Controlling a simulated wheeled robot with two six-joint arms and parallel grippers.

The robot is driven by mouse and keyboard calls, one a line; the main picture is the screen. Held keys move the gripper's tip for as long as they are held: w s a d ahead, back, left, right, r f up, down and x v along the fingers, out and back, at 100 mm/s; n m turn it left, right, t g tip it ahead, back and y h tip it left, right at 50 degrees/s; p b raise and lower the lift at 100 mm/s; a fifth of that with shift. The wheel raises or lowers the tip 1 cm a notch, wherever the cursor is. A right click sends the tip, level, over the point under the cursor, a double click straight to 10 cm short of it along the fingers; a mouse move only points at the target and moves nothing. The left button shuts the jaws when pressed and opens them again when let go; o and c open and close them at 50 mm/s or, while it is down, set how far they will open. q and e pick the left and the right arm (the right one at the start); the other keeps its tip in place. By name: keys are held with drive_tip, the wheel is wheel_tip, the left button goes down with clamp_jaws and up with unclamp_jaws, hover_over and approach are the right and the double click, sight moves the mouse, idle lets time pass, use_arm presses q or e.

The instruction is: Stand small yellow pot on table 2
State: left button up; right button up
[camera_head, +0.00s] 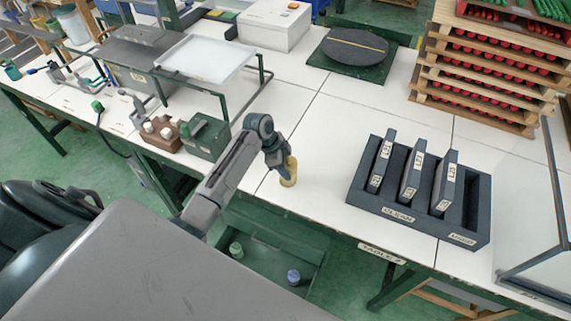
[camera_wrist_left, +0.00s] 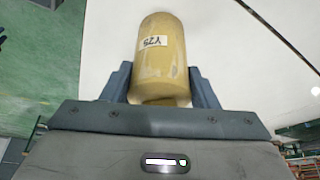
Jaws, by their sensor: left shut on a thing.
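The small yellow pot (camera_head: 289,173) is in my left gripper (camera_head: 283,165), above or on the white table (camera_head: 325,185) near its front edge; I cannot tell whether its base touches. In the left wrist view the pot (camera_wrist_left: 162,60) carries a label reading Y25, and the two fingers of the left gripper (camera_wrist_left: 161,88) close on its sides. The table's front edge has a label (camera_head: 382,253) that seems to read TABLE 2. My right gripper is in neither view.
A dark rack (camera_head: 415,222) with several upright labelled slabs stands right of the pot. A green box (camera_head: 206,137) stands to its left. A round turntable (camera_head: 355,46) is at the back. Below the edge, a green tray (camera_head: 262,262) holds a green and a purple pot. White table behind the pot is clear.

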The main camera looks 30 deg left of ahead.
use_arm(q)
drive_tip(key=o, duration=0.8)
drive_tip(key=shift+c, duration=0.2)
drive_tip(key=b+v, duration=0.3)
drive_tip(key=v, duration=0.9)
drive_tip(key=shift+b, duration=0.35)
drive_tip(key=shift+r, duration=0.1)
